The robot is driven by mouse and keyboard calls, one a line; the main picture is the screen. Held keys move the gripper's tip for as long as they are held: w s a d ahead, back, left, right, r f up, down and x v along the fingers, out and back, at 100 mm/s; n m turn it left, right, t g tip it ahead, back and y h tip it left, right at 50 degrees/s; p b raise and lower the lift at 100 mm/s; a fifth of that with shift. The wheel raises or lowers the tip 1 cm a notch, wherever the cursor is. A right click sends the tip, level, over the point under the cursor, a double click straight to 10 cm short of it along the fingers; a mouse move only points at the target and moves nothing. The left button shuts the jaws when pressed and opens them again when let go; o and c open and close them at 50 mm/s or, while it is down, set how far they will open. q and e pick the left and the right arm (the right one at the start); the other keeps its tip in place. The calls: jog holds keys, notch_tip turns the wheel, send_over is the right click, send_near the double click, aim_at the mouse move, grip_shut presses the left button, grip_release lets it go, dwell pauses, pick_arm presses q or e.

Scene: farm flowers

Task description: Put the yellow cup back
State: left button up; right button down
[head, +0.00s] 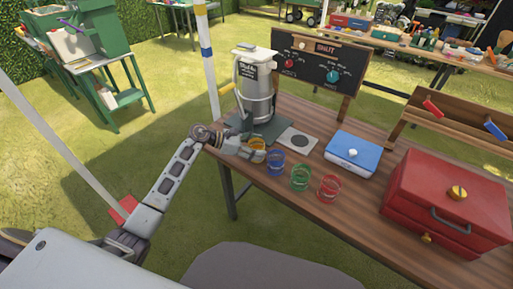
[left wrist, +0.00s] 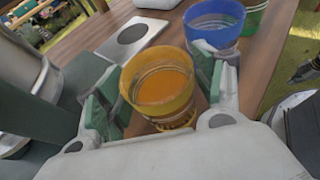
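The yellow cup (head: 258,147) is at the far left end of a row of cups on the wooden table, beside the metal dispenser (head: 256,90). My left gripper (head: 246,148) reaches it from the left. In the left wrist view the yellow cup (left wrist: 158,85) is between the green-padded fingers of my left gripper (left wrist: 162,95). The pads look pressed to both sides of it. I cannot tell whether its base touches the table. The blue cup (head: 275,162) stands close beside it, also in the left wrist view (left wrist: 214,22). My right gripper is not in view.
A green cup (head: 300,178) and a red cup (head: 328,188) continue the row. A light plate with a dark disc (head: 297,139), a blue box (head: 352,153) and a red toolbox (head: 447,200) are on the table (head: 335,235). A chalkboard (head: 319,62) stands behind.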

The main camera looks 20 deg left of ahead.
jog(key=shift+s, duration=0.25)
pick_arm(q)
jog(key=shift+r, duration=0.1)
jog(key=shift+r, duration=0.1)
jog(key=shift+s+a, duration=0.1)
jog(key=shift+a, duration=0.15)
jog(key=shift+s+a+r, duration=0.15)
jog(key=shift+a, duration=0.2)
jog(key=v, duration=0.8)
jog(key=shift+s+a+r, duration=0.1)
jog(key=shift+s+a, duration=0.1)
jog(key=shift+a, duration=0.1)
jog(key=shift+b+v, duration=0.3)
jog(key=shift+v, duration=0.65)
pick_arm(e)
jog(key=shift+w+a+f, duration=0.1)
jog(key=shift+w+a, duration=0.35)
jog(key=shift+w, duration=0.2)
pick_arm(q)
jog(key=shift+r, duration=0.1)
